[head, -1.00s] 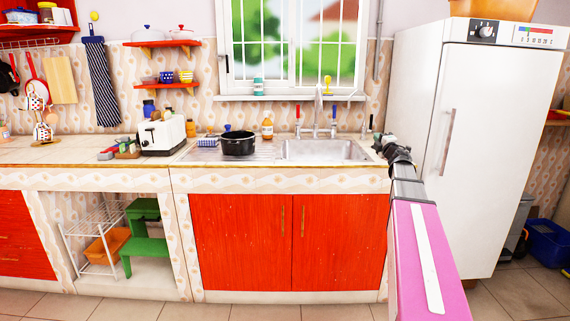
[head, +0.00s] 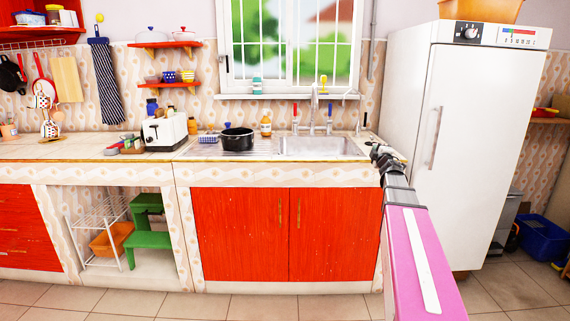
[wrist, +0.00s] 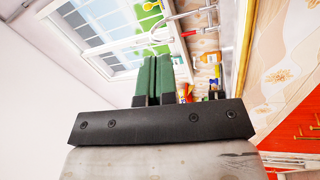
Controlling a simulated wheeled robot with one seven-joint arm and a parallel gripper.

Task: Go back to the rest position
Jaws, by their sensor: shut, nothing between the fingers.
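My gripper (wrist: 153,80) shows in the wrist view with its two green fingers side by side, shut and empty. In the head view my arm reaches forward from the lower right, and my gripper (head: 376,150) is at its far end, small and partly hidden by the wrist. It appears in front of the right end of the counter, between the sink (head: 318,146) and the white fridge (head: 462,150).
A black pot (head: 237,139) stands left of the sink, with a toaster (head: 165,132) further left. Red cabinet doors (head: 245,235) are below the counter. The tiled floor (head: 250,305) in front is clear. A blue crate (head: 543,238) lies right of the fridge.

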